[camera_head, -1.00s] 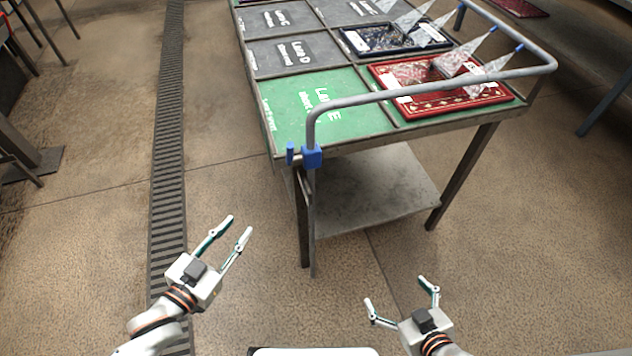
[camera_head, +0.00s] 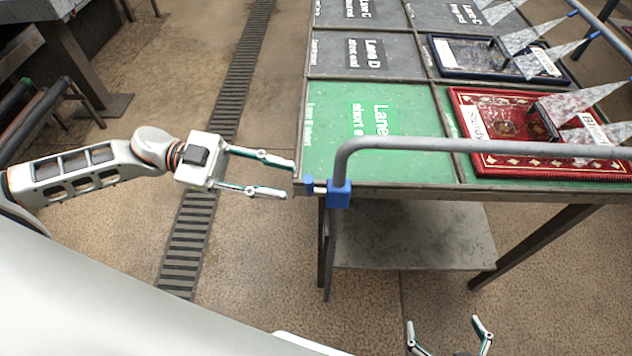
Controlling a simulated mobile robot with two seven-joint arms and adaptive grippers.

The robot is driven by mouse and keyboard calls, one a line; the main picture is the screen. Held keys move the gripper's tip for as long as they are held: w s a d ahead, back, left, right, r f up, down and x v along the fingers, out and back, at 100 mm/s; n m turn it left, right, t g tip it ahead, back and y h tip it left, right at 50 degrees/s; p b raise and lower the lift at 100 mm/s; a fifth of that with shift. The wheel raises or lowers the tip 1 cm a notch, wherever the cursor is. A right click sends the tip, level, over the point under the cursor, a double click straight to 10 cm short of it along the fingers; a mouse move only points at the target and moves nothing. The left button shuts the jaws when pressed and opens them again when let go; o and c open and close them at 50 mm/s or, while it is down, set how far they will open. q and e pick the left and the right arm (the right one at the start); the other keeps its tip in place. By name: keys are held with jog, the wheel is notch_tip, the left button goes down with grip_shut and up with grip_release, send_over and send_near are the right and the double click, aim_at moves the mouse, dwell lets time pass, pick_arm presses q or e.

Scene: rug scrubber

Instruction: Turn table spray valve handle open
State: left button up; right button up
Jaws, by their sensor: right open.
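The blue valve (camera_head: 340,194) sits on the grey spray pipe (camera_head: 450,145) at the table's near left corner. Its small blue handle (camera_head: 309,184) sticks out on the left side of the valve. My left gripper (camera_head: 291,178) is open, its two fingers pointing right, with the tips just left of the handle. Whether the fingertips touch the handle or the table corner I cannot tell. My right gripper (camera_head: 444,324) is open and empty at the bottom edge, low in front of the table, only its fingers showing clearly.
The table (camera_head: 420,190) has a green lane and grey lanes. A red rug (camera_head: 500,130) and a dark blue rug (camera_head: 470,55) lie on it under white spray cones. A lower shelf (camera_head: 410,240) is beneath. A floor drain (camera_head: 190,245) runs at the left.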

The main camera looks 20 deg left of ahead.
aim_at(309, 192)
pick_arm(q)
jog(key=shift+w+d, duration=0.15)
jog(key=shift+d, duration=1.45)
jog(key=shift+w+d, duration=0.15)
jog(key=shift+d, duration=1.4)
grip_shut()
